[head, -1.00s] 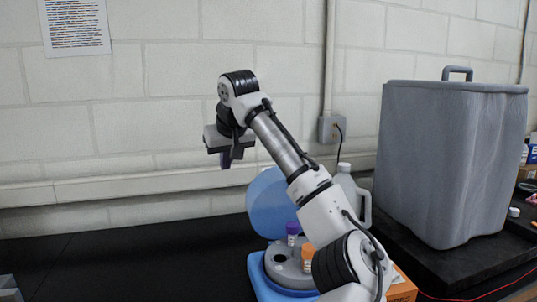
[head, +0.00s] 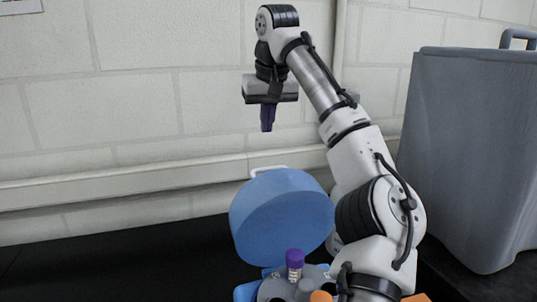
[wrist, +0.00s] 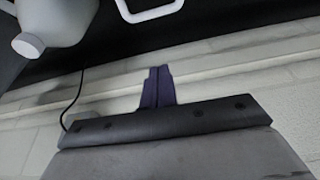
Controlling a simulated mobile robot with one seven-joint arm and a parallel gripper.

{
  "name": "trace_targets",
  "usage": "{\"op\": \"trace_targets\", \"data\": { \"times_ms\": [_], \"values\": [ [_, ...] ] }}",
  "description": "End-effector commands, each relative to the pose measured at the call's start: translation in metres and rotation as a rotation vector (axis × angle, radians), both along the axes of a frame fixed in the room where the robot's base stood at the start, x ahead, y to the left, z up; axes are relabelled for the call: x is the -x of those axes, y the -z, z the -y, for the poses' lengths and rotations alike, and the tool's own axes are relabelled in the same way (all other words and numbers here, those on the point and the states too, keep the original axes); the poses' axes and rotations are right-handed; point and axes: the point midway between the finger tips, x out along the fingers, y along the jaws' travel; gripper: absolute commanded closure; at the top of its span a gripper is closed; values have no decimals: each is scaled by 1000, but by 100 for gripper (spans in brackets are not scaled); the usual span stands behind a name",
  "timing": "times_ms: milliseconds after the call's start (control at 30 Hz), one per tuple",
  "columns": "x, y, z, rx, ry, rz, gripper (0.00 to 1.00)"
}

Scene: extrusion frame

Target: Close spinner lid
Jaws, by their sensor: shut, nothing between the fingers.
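The blue round spinner lid (head: 283,215) stands raised and open, tilted back behind the spinner body. A white handle (head: 268,170) sticks up at its top edge; a white handle loop also shows at the top of the wrist view (wrist: 150,8). The spinner body (head: 272,290) is at the bottom of the head view, partly cut off. A purple-capped tube (head: 295,262) and an orange-capped tube (head: 321,297) stand in it. My gripper (head: 267,128) is above the lid and apart from it, fingers down, shut and empty. Its purple fingers touch in the wrist view (wrist: 157,72).
A large grey bin (head: 465,150) stands to the right, behind my arm. A light jug with a white cap (wrist: 28,44) is at the upper left of the wrist view. The black bench (head: 120,260) is clear at left. The block wall (head: 150,120) is behind.

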Motion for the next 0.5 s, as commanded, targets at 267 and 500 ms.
{"op": "trace_targets", "data": {
  "times_ms": [267,500],
  "values": [
    [-16,52,-4,2,0,-4,100],
    [-16,83,-3,1,0,4,100]
  ]
}}
